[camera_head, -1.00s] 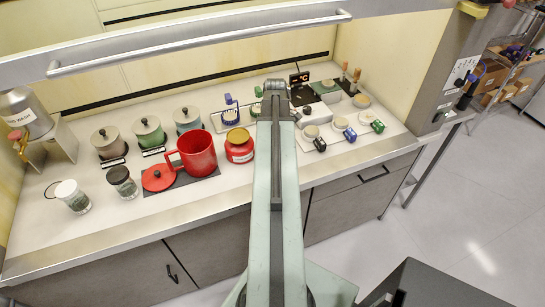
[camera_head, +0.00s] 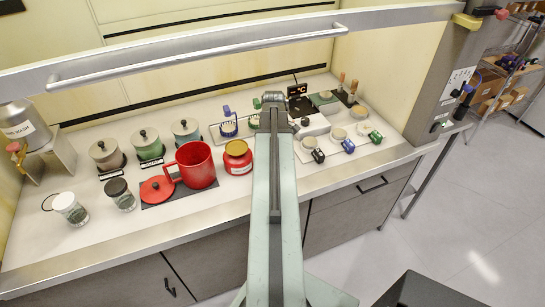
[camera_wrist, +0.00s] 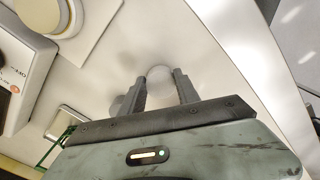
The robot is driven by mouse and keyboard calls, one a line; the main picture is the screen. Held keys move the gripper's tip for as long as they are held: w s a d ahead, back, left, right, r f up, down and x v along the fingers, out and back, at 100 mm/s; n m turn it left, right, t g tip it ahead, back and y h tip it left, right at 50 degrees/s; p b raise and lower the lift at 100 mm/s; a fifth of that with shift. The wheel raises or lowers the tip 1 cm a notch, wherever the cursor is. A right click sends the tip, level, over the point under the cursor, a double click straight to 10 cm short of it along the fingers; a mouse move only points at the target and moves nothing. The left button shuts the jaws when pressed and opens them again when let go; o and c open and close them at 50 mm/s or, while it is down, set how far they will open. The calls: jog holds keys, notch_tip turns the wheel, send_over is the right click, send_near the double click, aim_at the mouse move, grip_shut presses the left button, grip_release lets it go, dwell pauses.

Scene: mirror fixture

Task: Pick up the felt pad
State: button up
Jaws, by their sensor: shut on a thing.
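A pale, whitish round piece (camera_wrist: 160,74), which I take to be the felt pad, sits between my fingertips in the wrist view. My gripper (camera_wrist: 160,88) is shut on it. The fingers stand to its left and right, and its underside is not visible. In the head view my own arm runs up the middle and hides the gripper's fingers and the held piece. I cannot tell how far the piece is above the white surface.
A red mug (camera_head: 195,165) and a red jar (camera_head: 238,157) stand left of my arm. Several round pads with small coloured clamps stand to its right, including a blue one (camera_head: 347,146). A metal rail (camera_head: 200,60) crosses above the counter.

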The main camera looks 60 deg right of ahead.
notch_tip(320, 180, up, 9)
jog(key=p, duration=0.8)
jog(key=shift+f, duration=0.1)
jog(key=shift+f, duration=0.1)
